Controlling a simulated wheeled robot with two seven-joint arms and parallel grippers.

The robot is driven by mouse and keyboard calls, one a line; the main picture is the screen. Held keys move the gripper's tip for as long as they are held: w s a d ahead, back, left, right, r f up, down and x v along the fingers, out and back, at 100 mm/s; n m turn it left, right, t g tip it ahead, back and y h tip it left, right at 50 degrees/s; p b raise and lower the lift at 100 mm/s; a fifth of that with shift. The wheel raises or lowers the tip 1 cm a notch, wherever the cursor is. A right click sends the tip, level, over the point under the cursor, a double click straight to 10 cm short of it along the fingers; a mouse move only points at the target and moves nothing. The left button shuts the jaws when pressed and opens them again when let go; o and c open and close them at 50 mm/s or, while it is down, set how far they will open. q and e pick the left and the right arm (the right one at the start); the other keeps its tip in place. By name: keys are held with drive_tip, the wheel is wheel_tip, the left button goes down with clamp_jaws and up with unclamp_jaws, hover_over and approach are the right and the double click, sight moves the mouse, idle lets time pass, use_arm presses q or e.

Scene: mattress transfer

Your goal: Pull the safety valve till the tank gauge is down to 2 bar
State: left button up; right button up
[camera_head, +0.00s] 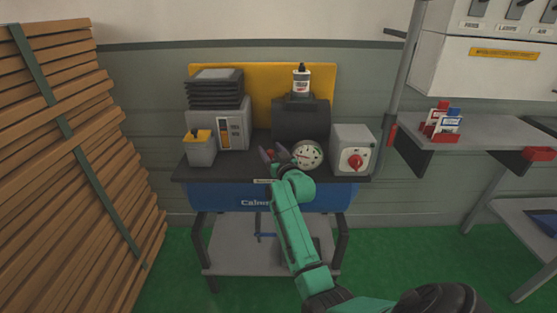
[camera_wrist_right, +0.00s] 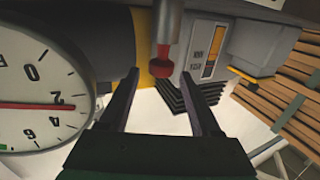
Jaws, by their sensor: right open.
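The tank gauge (camera_head: 307,155) is a round white dial in front of the dark tank (camera_head: 300,120) on the bench. In the right wrist view the gauge (camera_wrist_right: 28,88) fills the left side, its red needle between the 2 and 4 marks, close to 2. The safety valve, a red knob (camera_wrist_right: 160,68) on a stem, is in line with the gap between my right gripper's fingertips (camera_wrist_right: 160,76). The fingers are open, one on each side in the picture; I cannot tell whether they touch it. In the head view my right gripper (camera_head: 275,154) is left of the gauge. My left gripper is out of view.
A grey box with a red rotary switch (camera_head: 355,161) stands right of the gauge. A grey unit (camera_head: 222,128) and a yellow-topped container (camera_head: 200,149) stand left. A bottle (camera_head: 301,82) stands above the tank. Stacked slats (camera_head: 70,150) fill the left side.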

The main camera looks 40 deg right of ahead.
drive_tip(key=v, duration=1.3)
drive_tip(key=shift+s+b, duration=0.4)
